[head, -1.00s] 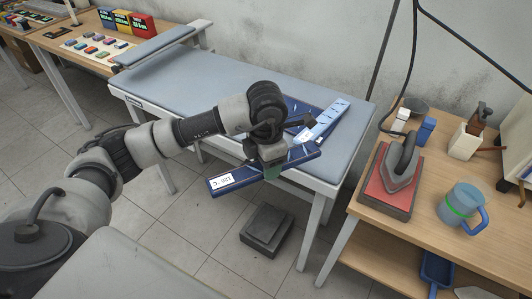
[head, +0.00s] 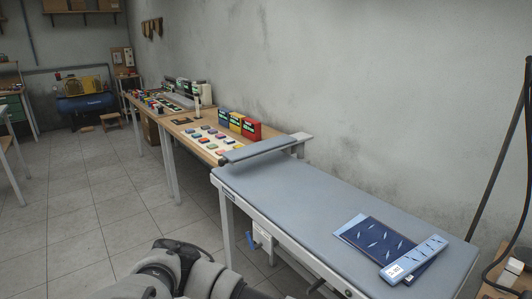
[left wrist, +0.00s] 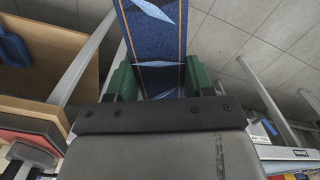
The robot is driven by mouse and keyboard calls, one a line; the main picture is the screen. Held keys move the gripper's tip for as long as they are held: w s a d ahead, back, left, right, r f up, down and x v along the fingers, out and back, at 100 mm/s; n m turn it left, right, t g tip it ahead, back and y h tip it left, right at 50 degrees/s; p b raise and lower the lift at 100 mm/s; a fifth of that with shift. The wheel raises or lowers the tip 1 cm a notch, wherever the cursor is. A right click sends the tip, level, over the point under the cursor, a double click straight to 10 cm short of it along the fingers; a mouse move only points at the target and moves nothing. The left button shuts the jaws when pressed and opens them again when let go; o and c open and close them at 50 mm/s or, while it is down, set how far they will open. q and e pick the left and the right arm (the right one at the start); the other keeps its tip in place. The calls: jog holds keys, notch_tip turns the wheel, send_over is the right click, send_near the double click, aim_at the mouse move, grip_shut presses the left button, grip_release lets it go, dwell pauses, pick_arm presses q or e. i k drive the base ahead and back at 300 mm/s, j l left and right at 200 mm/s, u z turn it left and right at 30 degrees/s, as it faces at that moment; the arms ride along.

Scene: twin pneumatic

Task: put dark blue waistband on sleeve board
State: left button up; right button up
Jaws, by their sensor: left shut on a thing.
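The dark blue waistband (left wrist: 155,48), with pale leaf shapes and orange stitched edges, fills the gap between the green fingers of my left gripper (left wrist: 158,80) in the left wrist view. The gripper is shut on it, and the band extends away toward the top of that picture; its far end is cut off. The sleeve board (head: 266,148) is a narrow grey padded arm above the far end of the ironing table (head: 290,190) in the head view. Nothing lies on it. My left gripper is out of the head view; only arm links show at the bottom. My right gripper is not in view.
A dark blue patterned cloth (head: 370,240) and a light blue band (head: 415,258) with a white label lie at the table's near right. Behind the sleeve board, a wooden bench (head: 180,122) holds coloured blocks and three boxes (head: 238,123). Floor left of the table is clear.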

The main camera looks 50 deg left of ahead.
aim_at(262, 145)
jog(key=j, duration=0.6)
jog(key=i+j, duration=0.15)
jog(key=j, duration=1)
jog(key=i+u, duration=0.05)
